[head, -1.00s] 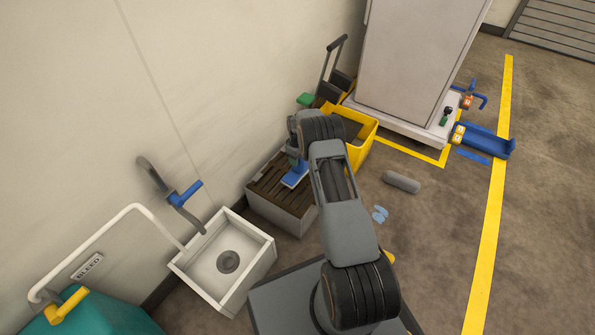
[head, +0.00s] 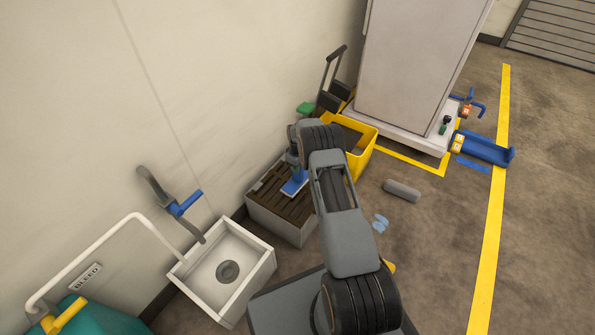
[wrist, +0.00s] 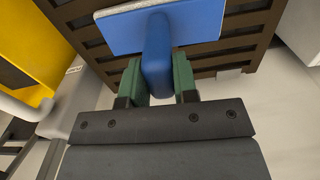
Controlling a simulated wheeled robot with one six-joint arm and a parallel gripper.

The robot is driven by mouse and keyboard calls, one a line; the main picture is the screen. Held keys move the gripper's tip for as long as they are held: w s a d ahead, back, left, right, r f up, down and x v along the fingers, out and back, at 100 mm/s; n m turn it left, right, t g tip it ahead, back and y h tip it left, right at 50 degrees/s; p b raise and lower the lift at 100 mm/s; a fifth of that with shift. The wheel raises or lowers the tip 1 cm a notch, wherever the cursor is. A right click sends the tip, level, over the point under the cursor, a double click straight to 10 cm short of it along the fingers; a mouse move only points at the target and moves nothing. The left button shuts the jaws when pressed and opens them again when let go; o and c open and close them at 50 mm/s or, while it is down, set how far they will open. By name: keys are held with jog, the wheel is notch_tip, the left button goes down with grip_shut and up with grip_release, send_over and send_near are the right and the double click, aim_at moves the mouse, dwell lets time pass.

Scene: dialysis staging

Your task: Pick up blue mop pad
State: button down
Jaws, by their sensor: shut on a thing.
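The blue mop pad (head: 293,188) shows just below my arm's end in the head view, over the brown slatted top of a grey box. In the wrist view the blue mop pad (wrist: 190,22) is a flat blue plate with a pale edge and a blue upright grip. My gripper (wrist: 158,85) has its green fingers on both sides of that grip and is shut on it. Whether the pad touches the slats or hangs just above them, I cannot tell. My arm hides part of the gripper in the head view.
The slatted box (head: 262,212) stands against the wall. A yellow mop bucket (head: 364,158) is just beyond it, and a white sink (head: 262,280) stands to the left. A grey cylinder (head: 402,190) and light-blue pieces (head: 380,225) lie on the floor. Open floor lies to the right.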

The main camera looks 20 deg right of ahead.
jog(key=shift+r, duration=0.6)
jog(key=r+p, duration=0.2)
jog(key=shift+d+r, duration=0.2)
jog(key=shift+r, duration=0.15)
jog(key=s+d+r+p, duration=0.5)
jog(key=d+r, duration=0.4)
jog(key=d, duration=0.3)
jog(key=shift+s+d, duration=0.25)
